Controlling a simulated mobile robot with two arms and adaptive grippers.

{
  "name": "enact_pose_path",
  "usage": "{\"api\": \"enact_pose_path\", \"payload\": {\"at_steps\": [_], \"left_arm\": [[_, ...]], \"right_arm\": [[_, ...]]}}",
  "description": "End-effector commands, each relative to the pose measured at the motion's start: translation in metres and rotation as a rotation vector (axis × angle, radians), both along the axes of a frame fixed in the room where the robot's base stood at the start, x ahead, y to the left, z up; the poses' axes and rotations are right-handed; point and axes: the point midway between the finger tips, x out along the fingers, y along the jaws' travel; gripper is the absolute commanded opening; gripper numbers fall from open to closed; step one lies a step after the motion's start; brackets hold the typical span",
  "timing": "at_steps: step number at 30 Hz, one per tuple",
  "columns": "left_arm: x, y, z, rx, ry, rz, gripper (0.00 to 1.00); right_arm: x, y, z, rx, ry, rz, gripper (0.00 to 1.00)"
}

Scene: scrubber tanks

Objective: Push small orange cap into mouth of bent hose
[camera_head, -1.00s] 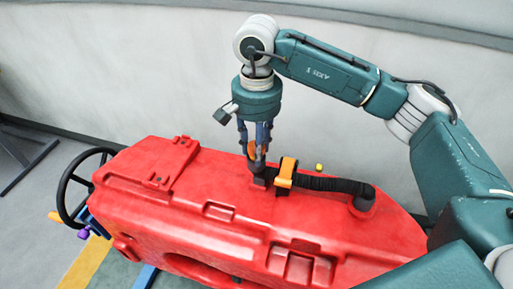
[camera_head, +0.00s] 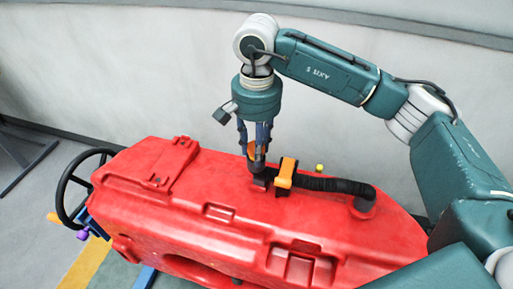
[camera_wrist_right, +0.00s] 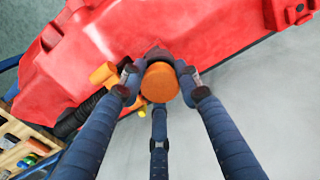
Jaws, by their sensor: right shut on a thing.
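My right gripper (camera_head: 259,174) points straight down over the top of the red tank. Its three dark fingers close around an orange round cap (camera_wrist_right: 160,82), whose flat face shows between them in the wrist view. In the head view the fingers mostly hide the cap. The black bent hose (camera_head: 330,184) lies along the tank top, just right of the fingertips, with an orange clamp (camera_head: 285,172) near its left end. The hose also shows in the wrist view (camera_wrist_right: 75,119). Its mouth is hidden by the clamp and fingers, so I cannot tell whether the cap touches it. My left gripper is out of view.
The red tank (camera_head: 190,215) has moulded recesses and a raised lid. A yellow knob (camera_head: 319,167) sits behind the hose. A black steering wheel (camera_head: 84,188) stands at the tank's left end. A pale wall is behind. The wrist view shows a wooden tray (camera_wrist_right: 18,145) with small coloured things.

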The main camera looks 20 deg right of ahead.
Motion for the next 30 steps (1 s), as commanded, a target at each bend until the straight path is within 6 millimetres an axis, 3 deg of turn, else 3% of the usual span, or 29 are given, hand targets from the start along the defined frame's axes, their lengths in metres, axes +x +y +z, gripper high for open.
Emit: {"api": "enact_pose_path", "payload": {"at_steps": [1, 10, 11, 13, 28, 30], "left_arm": [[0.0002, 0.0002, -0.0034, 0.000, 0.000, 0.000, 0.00], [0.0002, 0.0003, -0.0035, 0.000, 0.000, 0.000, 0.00], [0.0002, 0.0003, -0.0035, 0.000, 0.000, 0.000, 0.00], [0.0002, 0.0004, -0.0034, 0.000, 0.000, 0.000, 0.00], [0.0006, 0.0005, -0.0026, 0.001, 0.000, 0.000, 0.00], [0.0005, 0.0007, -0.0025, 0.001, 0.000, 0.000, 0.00]], "right_arm": [[-0.0053, 0.0010, -0.0103, -0.003, 0.021, 0.003, 0.15], [-0.0055, 0.0011, -0.0088, -0.004, 0.022, 0.005, 0.15], [-0.0055, 0.0012, -0.0088, -0.003, 0.022, 0.005, 0.38], [-0.0055, 0.0012, -0.0087, -0.003, 0.021, 0.005, 0.52], [-0.0034, 0.0002, -0.0050, -0.004, 0.014, 0.003, 0.54], [-0.0031, 0.0000, -0.0047, -0.004, 0.012, 0.003, 0.68]]}}
